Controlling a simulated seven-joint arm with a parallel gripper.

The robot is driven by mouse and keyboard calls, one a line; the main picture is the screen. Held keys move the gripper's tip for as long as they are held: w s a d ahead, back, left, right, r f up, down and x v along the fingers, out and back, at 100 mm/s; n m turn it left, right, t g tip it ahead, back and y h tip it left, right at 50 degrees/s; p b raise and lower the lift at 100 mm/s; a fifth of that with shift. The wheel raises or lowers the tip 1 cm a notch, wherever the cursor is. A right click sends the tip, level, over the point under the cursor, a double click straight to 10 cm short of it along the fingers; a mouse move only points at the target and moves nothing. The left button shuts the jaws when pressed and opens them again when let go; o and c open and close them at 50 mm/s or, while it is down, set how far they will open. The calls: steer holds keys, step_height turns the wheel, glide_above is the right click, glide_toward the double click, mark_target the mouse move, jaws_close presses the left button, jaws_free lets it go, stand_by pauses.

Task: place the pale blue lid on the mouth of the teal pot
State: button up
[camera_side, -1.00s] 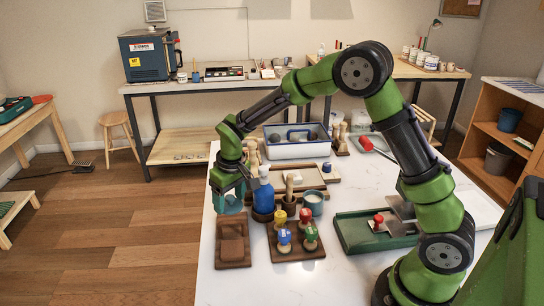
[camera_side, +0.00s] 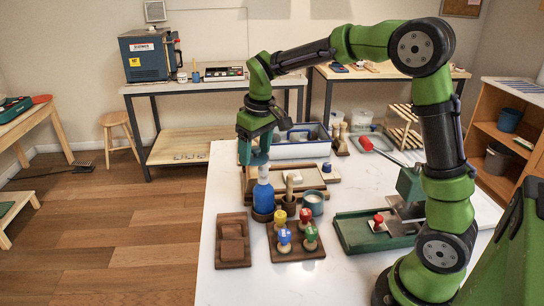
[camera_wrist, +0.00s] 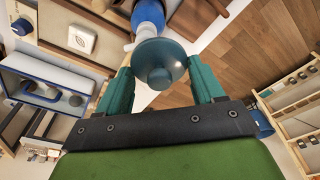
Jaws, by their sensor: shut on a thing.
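The pale blue lid (camera_wrist: 160,58), round with a small knob, is between the two fingers of my gripper (camera_wrist: 163,82) in the wrist view. My gripper (camera_side: 254,152) is shut on it. In the side view the lid (camera_side: 259,159) shows as a small blue-grey patch under the fingers, partly hidden. My gripper is in the air, at or above the top of the blue bottle in the picture; I cannot tell the gap. A small teal pot (camera_side: 313,205) stands on the table to the right of and below my gripper. Its round top faces up, without a lid on it.
A blue bottle (camera_side: 263,197) with a pale top stands left of the pot. A wooden block with several coloured stamps (camera_side: 296,245) is in front. A white and blue tub (camera_side: 300,149) is behind. A green tray (camera_side: 365,232) lies right.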

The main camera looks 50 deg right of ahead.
glide_above(313, 200)
steer(key=a, duration=0.3)
steer(key=shift+s+d+f, duration=0.1)
steer(key=shift+s+d, duration=0.15)
steer(key=shift+s, duration=0.2)
steer(key=f, duration=1.2)
steer(key=shift+s+f, duration=0.15)
steer(key=shift+s, duration=0.05)
steer(key=shift+f, duration=0.45)
steer(key=o, duration=1)
steer(key=shift+f, duration=0.1)
